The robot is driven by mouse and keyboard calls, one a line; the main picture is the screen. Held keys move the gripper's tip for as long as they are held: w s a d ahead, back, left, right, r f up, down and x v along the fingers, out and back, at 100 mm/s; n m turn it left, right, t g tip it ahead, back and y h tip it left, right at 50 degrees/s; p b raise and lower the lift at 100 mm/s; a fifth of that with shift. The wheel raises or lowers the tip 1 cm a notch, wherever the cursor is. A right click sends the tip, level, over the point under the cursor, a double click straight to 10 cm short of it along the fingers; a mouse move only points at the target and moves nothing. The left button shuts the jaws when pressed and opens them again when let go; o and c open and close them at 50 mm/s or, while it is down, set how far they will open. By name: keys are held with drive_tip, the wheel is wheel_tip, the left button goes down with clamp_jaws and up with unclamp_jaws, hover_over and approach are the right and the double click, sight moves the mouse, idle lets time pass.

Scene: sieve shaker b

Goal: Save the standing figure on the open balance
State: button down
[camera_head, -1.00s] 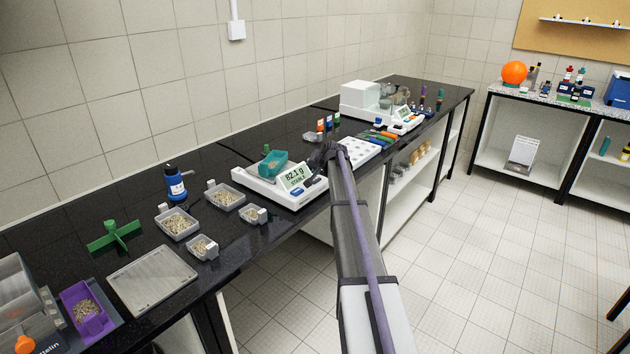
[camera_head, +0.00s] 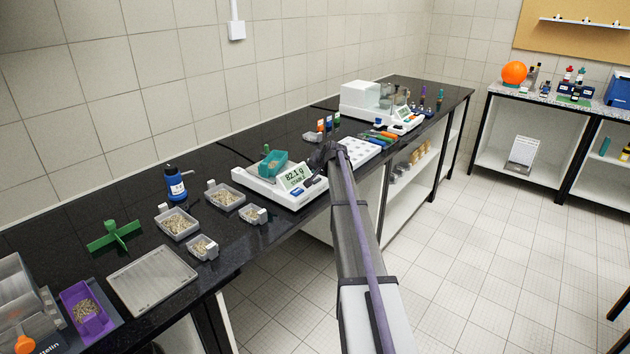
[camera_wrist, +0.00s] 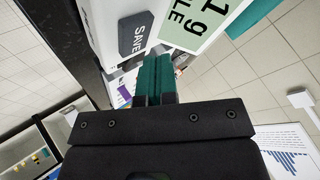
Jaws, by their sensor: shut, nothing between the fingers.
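The open balance (camera_head: 262,187) stands on the black bench with a teal scoop-like dish (camera_head: 272,163) on its pan. Its display (camera_head: 297,176) reads 82.1 g with STABLE below; part of that display (camera_wrist: 198,25) shows in the wrist view. The dark SAVE key (camera_wrist: 134,34) lies beside the display. My gripper (camera_wrist: 158,62) is shut and empty, its teal fingertips close to the SAVE key and display edge. I cannot tell whether they touch the key. In the head view my gripper (camera_head: 313,183) is at the balance's right front, partly hidden by my wrist.
Grey trays of small pieces (camera_head: 178,222) and a blue bottle (camera_head: 175,184) stand left of the balance. A white tray with round wells (camera_head: 359,151) is right of it. A second balance with a box-like housing (camera_head: 362,98) stands farther back.

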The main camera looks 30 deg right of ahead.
sight(316, 179)
drive_tip(key=shift+f+b, duration=0.45)
drive_tip(key=shift+f+b, duration=0.4)
drive_tip(key=shift+b, duration=0.05)
idle(0.6)
idle(0.3)
drive_tip(key=shift+r+p, duration=0.85)
drive_tip(key=shift+p, duration=0.05)
wheel_tip(316, 179, up, 5)
drive_tip(key=p, duration=0.5)
drive_tip(key=shift+r, duration=0.15)
drive_tip(key=shift+f, duration=0.2)
